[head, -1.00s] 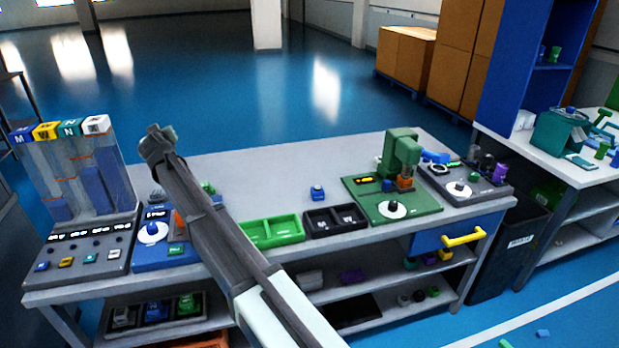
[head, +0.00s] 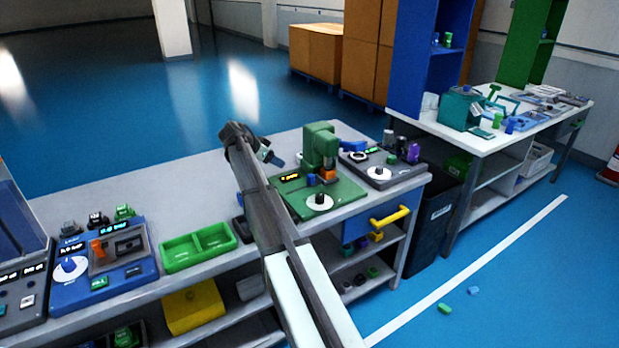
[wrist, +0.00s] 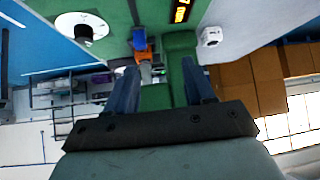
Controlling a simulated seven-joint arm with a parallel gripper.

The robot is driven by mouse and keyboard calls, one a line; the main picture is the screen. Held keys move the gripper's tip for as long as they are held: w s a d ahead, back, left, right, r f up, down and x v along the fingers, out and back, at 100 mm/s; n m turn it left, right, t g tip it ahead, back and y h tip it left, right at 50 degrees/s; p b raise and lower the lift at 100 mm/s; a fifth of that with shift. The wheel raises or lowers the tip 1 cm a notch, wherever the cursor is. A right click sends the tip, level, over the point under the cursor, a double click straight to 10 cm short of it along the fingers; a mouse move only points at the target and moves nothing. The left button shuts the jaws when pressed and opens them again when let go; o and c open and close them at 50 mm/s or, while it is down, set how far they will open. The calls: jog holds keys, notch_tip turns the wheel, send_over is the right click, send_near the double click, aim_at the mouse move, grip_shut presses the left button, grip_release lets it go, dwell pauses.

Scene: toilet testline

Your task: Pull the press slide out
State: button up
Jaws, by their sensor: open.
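The green press (head: 320,145) stands on a green base plate (head: 290,200) with a white dial and a small lit display. Low on the press are an orange part (head: 328,175) and a blue part (head: 311,180); I cannot tell for sure which piece is the slide. My gripper (head: 275,158) is left of the press in the head view, above the bench and apart from it. In the wrist view my fingers (wrist: 160,88) are spread and empty, with the green press (wrist: 180,60) and the orange part (wrist: 142,54) beyond them.
A grey dial station (head: 378,171) stands right of the press. A blue drawer with a yellow handle (head: 390,218) is below. A green two-part tray (head: 198,247) and a blue station (head: 100,265) lie to the left. My arm crosses in front of the bench.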

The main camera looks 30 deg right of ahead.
aim_at(309, 176)
jog(key=shift+m+g, duration=0.7)
jog(key=shift+m, duration=0.1)
jog(key=s+x, duration=0.1)
jog(key=x, duration=0.4)
jog(key=d+r+x, duration=0.1)
jog(key=x, duration=0.5)
jog(key=s+x, duration=0.1)
jog(key=x, duration=0.4)
jog(key=shift+s+d, duration=0.3)
jog(key=shift+d, duration=0.25)
jog(key=shift+c, duration=0.3)
grip_shut()
